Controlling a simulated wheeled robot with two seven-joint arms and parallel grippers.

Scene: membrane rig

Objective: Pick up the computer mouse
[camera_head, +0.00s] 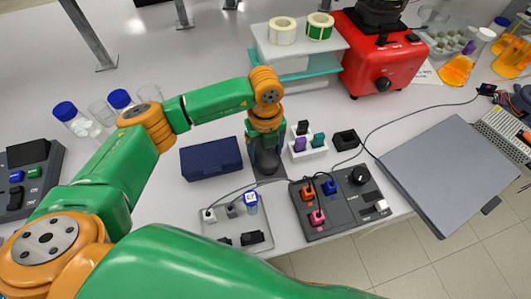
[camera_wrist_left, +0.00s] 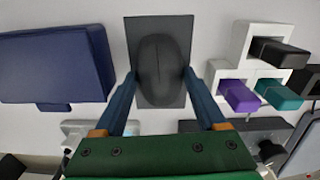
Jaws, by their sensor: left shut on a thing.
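The computer mouse (camera_wrist_left: 158,70) is dark grey and rounded, and lies over a dark rectangular mouse pad (camera_wrist_left: 183,28) in the left wrist view. My left gripper (camera_wrist_left: 158,76) has one finger on each side of the mouse and is shut on it. Whether the mouse still touches the pad I cannot tell. In the head view my left gripper (camera_head: 266,160) points down at the pad (camera_head: 268,179), and the mouse is mostly hidden by it. My right gripper is not in view.
A dark blue box (camera_head: 211,159) stands close on the left. A white holder (camera_head: 308,148) with coloured blocks is close on the right. A panel with plugs (camera_head: 340,222) and a grey plate (camera_head: 222,228) lie in front. A red appliance (camera_head: 382,60) stands behind.

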